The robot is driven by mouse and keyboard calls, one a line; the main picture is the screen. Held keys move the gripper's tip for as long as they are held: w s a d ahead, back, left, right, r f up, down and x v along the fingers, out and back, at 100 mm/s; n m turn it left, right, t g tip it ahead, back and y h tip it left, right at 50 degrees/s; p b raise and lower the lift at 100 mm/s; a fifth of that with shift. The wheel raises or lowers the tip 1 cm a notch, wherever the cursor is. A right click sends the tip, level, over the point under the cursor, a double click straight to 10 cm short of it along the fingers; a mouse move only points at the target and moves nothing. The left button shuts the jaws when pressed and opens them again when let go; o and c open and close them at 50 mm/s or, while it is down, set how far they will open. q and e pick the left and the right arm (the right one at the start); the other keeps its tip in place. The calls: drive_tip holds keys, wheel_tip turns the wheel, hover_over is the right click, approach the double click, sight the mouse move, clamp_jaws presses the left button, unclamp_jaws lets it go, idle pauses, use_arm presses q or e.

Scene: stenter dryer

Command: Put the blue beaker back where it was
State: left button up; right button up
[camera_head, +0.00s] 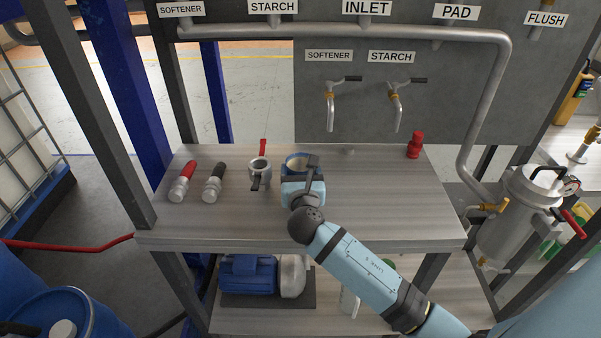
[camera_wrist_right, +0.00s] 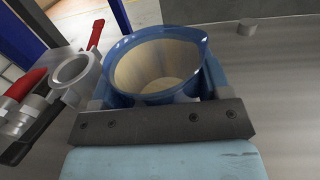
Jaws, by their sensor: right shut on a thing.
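The blue beaker (camera_head: 296,159) stands upright on the grey worktop (camera_head: 365,200), near its middle. My right gripper (camera_head: 303,176) is shut on the beaker and partly hides it in the head view. In the right wrist view the beaker (camera_wrist_right: 158,62) shows its blue rim, pouring lip and pale, empty-looking inside. The jaws of the right gripper (camera_wrist_right: 160,100) are on either side of it. Whether the beaker's base touches the worktop is hidden. My left gripper is not in view.
Left of the beaker lie a grey clamp ring with a red handle (camera_head: 260,170), a black-handled coupling (camera_head: 214,183) and a red-handled coupling (camera_head: 183,182). A red bottle-shaped piece (camera_head: 414,145) stands at the back right. Taps (camera_head: 397,100) hang above. The worktop's right side is mostly clear.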

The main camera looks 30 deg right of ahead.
drive_tip(key=shift+f, duration=0.15)
drive_tip(key=o, duration=1.1)
drive_tip(key=shift+c, duration=0.2)
